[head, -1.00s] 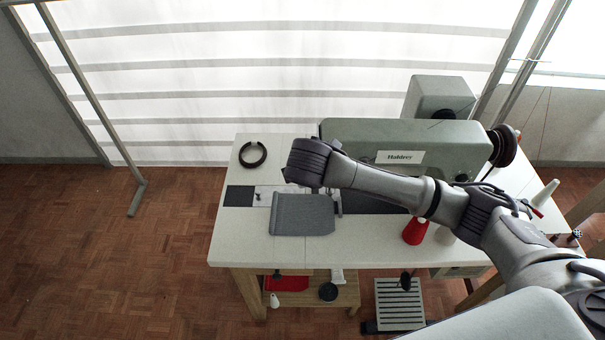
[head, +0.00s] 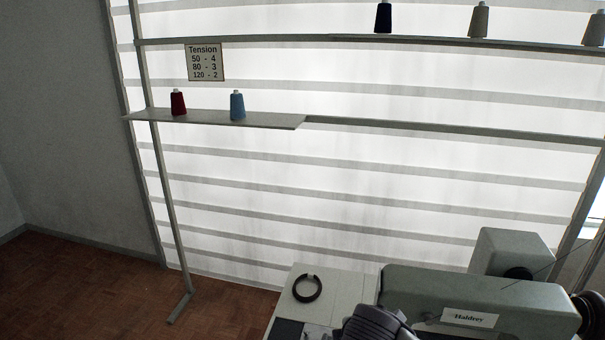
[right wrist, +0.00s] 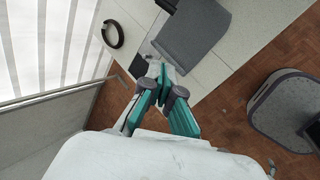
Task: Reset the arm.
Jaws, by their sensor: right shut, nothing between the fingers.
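My left gripper is in neither view.
A grey-green sewing machine (head: 470,298) stands on the table (head: 345,290), right of a dark open ring (head: 307,288). Behind are a shelf (head: 225,119) with red and blue thread cones, a tension card (head: 205,62) and an upper rail with more cones. Floor at left is clear.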

